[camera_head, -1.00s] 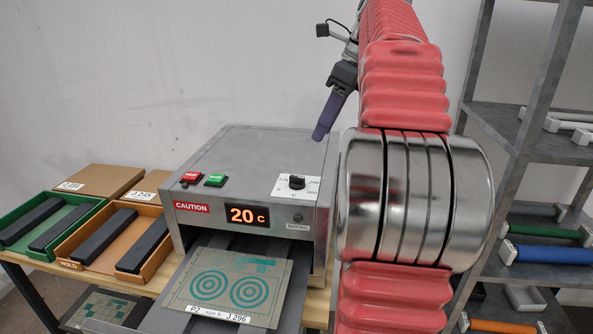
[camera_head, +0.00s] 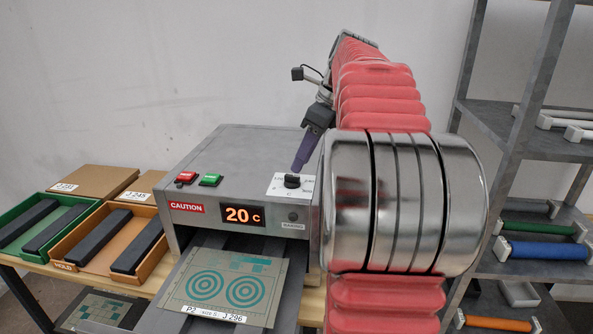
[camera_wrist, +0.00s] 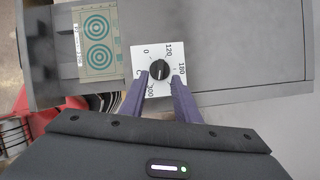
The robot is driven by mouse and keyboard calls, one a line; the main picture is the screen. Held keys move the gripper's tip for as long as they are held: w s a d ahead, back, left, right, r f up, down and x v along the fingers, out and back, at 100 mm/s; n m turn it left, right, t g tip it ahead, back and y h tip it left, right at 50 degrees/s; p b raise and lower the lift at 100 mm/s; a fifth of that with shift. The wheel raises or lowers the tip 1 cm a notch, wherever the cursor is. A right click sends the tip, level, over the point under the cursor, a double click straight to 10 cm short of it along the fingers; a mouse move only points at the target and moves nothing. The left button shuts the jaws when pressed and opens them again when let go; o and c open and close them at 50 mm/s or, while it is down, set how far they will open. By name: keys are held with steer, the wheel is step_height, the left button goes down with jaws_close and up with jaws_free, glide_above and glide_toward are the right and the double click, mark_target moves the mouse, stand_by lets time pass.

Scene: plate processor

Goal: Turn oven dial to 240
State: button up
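The oven (camera_head: 235,160) is a grey metal box with a display (camera_head: 244,215) reading 20 C. Its black dial (camera_head: 292,181) sits on a white scale plate on the oven top. In the wrist view the dial (camera_wrist: 159,70) shows with the numbers 0, 120, 180 and 300 around it; the 240 mark is hidden or unclear. My gripper (camera_head: 300,168) has purple fingers and points down just above the dial. In the wrist view my gripper (camera_wrist: 160,80) is open, with one finger on each side of the dial's lower part. I cannot tell whether the fingers touch it.
A red button (camera_head: 185,177) and a green button (camera_head: 211,180) are on the oven top, left of the dial. A plate with teal circles (camera_head: 236,286) lies at the oven front. Green (camera_head: 14,216) and orange (camera_head: 72,238) trays stand left; a grey shelf (camera_head: 520,145) stands right.

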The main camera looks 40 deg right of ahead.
mark_target(294, 176)
steer(key=shift+x, duration=2.25)
jaws_close()
